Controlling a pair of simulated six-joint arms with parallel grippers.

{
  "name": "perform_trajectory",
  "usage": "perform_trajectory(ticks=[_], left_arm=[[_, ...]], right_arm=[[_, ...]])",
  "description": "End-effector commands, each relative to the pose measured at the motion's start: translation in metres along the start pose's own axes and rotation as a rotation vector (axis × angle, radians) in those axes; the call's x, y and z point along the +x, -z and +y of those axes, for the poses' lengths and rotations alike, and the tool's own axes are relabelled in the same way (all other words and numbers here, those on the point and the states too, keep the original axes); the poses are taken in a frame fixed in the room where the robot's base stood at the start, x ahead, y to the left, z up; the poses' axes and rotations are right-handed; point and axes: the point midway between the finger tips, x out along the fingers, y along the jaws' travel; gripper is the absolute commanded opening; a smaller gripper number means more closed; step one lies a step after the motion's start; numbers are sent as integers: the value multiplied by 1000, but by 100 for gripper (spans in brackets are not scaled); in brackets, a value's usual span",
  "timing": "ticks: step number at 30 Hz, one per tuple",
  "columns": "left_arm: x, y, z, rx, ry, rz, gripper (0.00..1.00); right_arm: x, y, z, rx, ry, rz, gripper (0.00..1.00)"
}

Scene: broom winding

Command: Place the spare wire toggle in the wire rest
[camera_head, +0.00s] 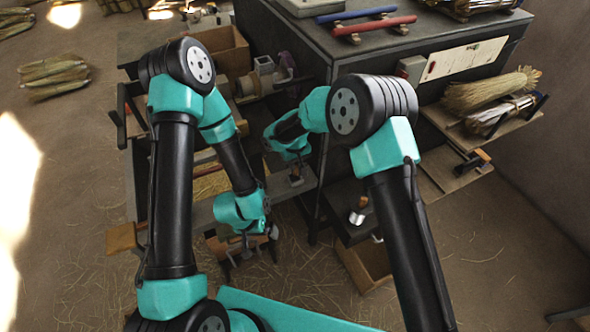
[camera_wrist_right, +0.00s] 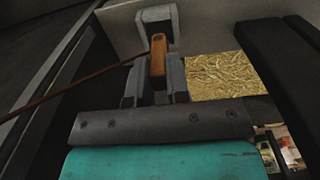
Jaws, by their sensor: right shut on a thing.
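The wire toggle, a small orange-brown wooden piece (camera_wrist_right: 157,55), stands between the fingers of my right gripper (camera_wrist_right: 156,88). A thin brown wire runs from near it to the left edge of the right wrist view. My right gripper (camera_head: 294,172) is shut on the toggle, beside the dark cabinet in the head view. A grey notched bracket (camera_wrist_right: 157,14), probably the wire rest, is just beyond the toggle's far end; I cannot tell whether they touch. My left gripper (camera_head: 249,250) points down at lower centre; its jaws are too small and hidden to read.
The dark cabinet (camera_head: 420,50) has red (camera_head: 374,25) and blue (camera_head: 356,14) bars on top. Straw bundles (camera_head: 485,90) lie on its side shelf. An open cardboard box (camera_head: 365,265) is low in front. Straw (camera_wrist_right: 222,75) lies right of the toggle.

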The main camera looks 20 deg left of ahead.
Motion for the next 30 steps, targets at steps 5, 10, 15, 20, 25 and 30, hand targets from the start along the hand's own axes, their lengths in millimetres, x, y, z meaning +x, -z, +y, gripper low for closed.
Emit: perform_trajectory(ticks=[5,10,15,20,25,30], left_arm=[[0,0,0,0,0,0,99],[0,0,0,0,0,0,99],[0,0,0,0,0,0,99],[0,0,0,0,0,0,99],[0,0,0,0,0,0,99],[0,0,0,0,0,0,99]], right_arm=[[24,1,1,-1,0,-2,3],[36,1,1,0,0,-1,3],[36,1,1,0,0,0,3],[38,1,1,0,0,-1,3],[38,1,1,0,0,0,28],[38,1,1,0,0,0,42]])
